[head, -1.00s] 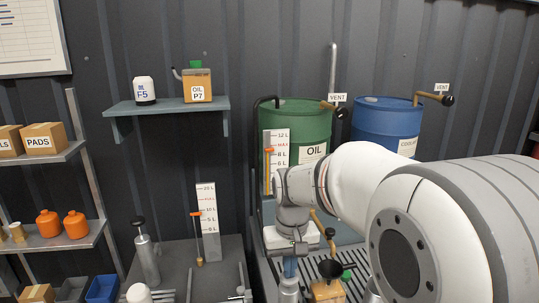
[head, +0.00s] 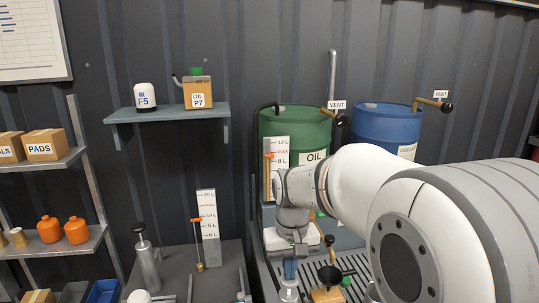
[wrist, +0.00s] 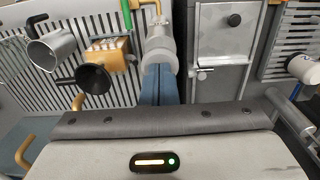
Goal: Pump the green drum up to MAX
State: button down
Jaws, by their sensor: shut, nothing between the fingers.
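The green drum (head: 285,121), labelled OIL, stands at the back centre. A white scale (head: 281,158) with 12 L, MAX and 8 L marks stands in front of it. Its orange pointer (head: 268,156) sits close to, seemingly just below, the red MAX line. My gripper (head: 290,268) is shut and empty, pointing down. Its blue fingers also show in the wrist view (wrist: 158,84), with their tips at the top of a silver cylinder (wrist: 160,50). I cannot tell whether they touch it. The arm hides part of the drum's lower side.
A black funnel (head: 329,272) stands just right of my gripper. A blue drum (head: 380,127) is to the right. A second scale (head: 208,228) and a grey hand pump (head: 147,262) stand at left. A vent lever (head: 342,120) is by the green drum.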

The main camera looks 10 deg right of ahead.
jog(key=shift+r+p, duration=1.2)
jog(key=shift+r, duration=0.65)
jog(key=shift+f, duration=0.15)
jog(key=shift+f+b, duration=2.45)
jog(key=shift+f, duration=0.8)
jog(key=shift+r, duration=0.15)
jog(key=shift+r+p, duration=2.55)
jog(key=shift+r, duration=0.65)
jog(key=shift+r, duration=0.1)
